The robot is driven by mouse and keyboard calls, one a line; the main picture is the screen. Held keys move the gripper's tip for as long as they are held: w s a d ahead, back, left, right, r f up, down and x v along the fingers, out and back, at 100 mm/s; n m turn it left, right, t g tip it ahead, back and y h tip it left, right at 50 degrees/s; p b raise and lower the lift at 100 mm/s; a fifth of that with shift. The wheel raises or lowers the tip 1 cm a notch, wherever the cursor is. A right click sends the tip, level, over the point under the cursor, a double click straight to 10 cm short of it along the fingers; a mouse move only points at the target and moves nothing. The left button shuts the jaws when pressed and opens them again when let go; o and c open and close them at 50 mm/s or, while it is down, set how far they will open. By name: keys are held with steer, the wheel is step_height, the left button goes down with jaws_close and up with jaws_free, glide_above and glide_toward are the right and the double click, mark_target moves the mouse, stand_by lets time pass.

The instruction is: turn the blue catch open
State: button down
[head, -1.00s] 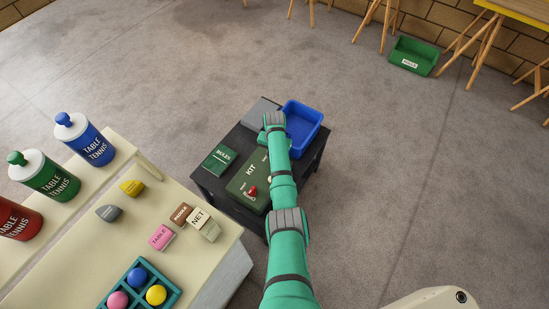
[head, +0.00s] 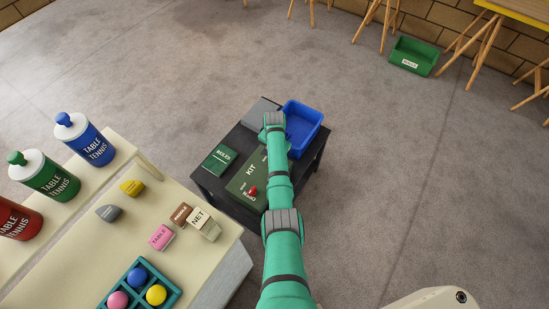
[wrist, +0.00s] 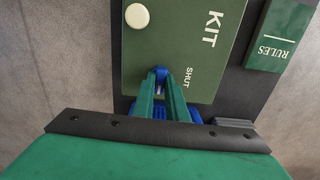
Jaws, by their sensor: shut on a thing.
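The dark green KIT box (head: 248,181) lies on a black low table. In the wrist view the KIT box (wrist: 185,40) fills the top middle, with a SHUT label near its edge. My gripper (wrist: 160,74) is shut on the blue catch (wrist: 161,70) at that edge, beside the SHUT label. Only the catch's top shows between the green fingers, so its exact angle is hard to tell. In the head view my arm hides the catch and the fingertips. A red catch (head: 253,191) shows at the box's near edge.
A blue open bin (head: 315,115) stands on the black table (head: 207,181), close beside my wrist. A green RULES book (head: 219,158) lies left of the box. A cream bench (head: 75,245) with bottles, small blocks and a ball tray is at left.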

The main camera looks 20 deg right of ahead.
steer(key=c, duration=1.8)
jaws_free()
steer(key=shift+o, duration=0.2)
step_height(320, 180, up, 11)
steer(key=shift+d+f, duration=0.1)
